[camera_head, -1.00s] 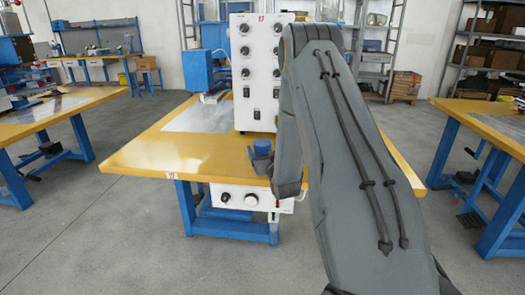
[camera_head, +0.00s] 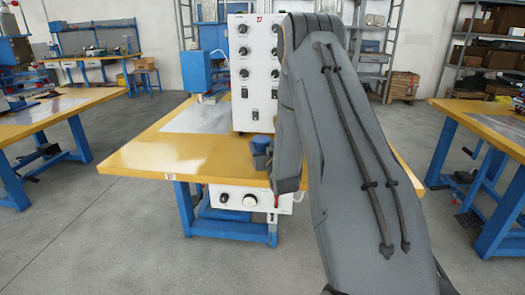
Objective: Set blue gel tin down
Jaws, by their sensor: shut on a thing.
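The blue gel tin (camera_head: 262,139) shows as a small blue patch at the left side of my arm, in front of the white control cabinet. My gripper (camera_head: 259,152) is shut on it, and grey-blue finger parts show around and below the tin. The tin appears over the yellow-edged workbench (camera_head: 150,155), near its front. My arm hides the right side of the tin and most of the gripper. I cannot tell whether the tin touches the bench top.
A white control cabinet (camera_head: 252,75) with black knobs and a blue press unit (camera_head: 203,72) stand at the back of the bench. The bench's left and front-left top is clear. Other workbenches (camera_head: 485,125) stand at the right and left.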

